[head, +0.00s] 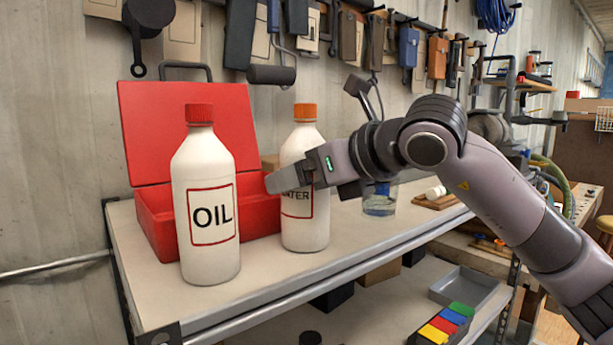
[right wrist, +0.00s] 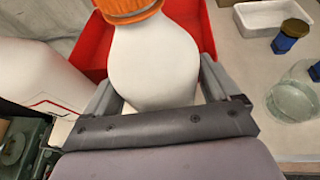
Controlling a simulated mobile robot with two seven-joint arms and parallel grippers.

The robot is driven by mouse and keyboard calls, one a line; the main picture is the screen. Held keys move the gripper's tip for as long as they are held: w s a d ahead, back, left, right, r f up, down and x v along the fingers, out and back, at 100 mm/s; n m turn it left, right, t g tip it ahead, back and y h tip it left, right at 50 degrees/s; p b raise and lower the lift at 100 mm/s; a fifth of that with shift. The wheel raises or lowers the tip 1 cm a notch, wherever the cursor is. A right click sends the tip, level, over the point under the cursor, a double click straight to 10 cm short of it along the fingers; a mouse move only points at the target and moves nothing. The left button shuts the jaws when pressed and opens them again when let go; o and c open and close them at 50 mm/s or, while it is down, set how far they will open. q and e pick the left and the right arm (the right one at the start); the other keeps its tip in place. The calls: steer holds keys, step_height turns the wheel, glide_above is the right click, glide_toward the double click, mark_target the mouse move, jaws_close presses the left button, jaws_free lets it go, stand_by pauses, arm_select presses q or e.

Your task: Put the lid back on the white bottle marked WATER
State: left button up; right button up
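The white WATER bottle (head: 306,215) stands upright on the shelf top, with an orange lid (head: 305,112) on its top. The lid (right wrist: 128,9) and the bottle's white shoulder (right wrist: 155,60) also show in the right wrist view. My right gripper (head: 290,182) is at the bottle's upper body and covers part of the word. Its two fingers (right wrist: 160,90) lie on either side of the bottle; whether they press on it I cannot tell. The far finger is hidden in the head view. My left gripper is in neither view.
A white OIL bottle (head: 207,215) with a red cap stands close on the left. An open red toolbox (head: 188,125) is behind both bottles. A clear jar (head: 379,200) stands to the right. Tools hang on the wall behind; a grey tray (head: 465,287) is on the lower shelf.

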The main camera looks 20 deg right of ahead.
steer(key=shift+o, duration=0.3)
steer(key=shift+r, duration=0.1)
steer(key=b+v, duration=0.1)
steer(key=v, duration=1.1)
steer(key=shift+r+b, duration=0.15)
steer(key=shift+b, duration=0.25)
steer(key=shift+s, duration=0.1)
